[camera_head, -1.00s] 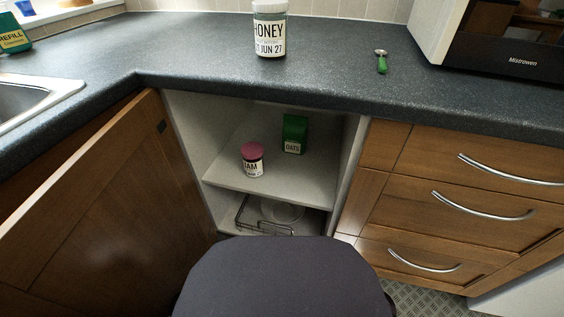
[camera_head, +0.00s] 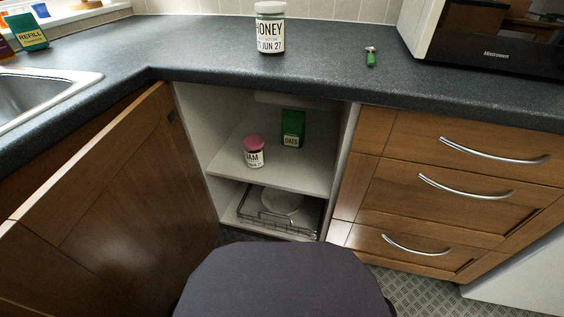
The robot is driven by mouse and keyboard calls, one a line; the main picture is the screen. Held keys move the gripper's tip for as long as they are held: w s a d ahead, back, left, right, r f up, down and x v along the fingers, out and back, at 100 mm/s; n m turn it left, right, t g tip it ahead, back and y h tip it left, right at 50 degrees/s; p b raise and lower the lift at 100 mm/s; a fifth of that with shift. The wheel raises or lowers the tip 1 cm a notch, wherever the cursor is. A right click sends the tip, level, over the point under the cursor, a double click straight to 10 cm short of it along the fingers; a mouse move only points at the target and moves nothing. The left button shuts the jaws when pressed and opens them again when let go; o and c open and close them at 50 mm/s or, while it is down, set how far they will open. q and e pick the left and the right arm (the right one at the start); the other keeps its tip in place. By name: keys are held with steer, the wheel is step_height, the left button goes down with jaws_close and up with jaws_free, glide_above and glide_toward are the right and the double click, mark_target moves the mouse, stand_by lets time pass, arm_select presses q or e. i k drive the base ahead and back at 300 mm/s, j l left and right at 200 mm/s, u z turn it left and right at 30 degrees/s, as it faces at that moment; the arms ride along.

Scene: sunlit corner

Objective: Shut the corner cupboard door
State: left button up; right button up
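The corner cupboard door (camera_head: 110,205) stands wide open on the left, its wooden panel swung out toward me. The open cupboard (camera_head: 270,165) shows a white shelf (camera_head: 297,176). A jam jar with a pink lid (camera_head: 254,156) and a green oats box (camera_head: 292,128) stand on that shelf. Below it are a wire rack (camera_head: 265,214) and a pale round dish (camera_head: 283,201). Neither of my grippers is in view.
My dark rounded body part fills the bottom centre. A sink (camera_head: 40,92) is left. Drawers with protruding handles (camera_head: 465,190) stand right.

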mark_target(121, 229)
steer(key=k, duration=1.45)
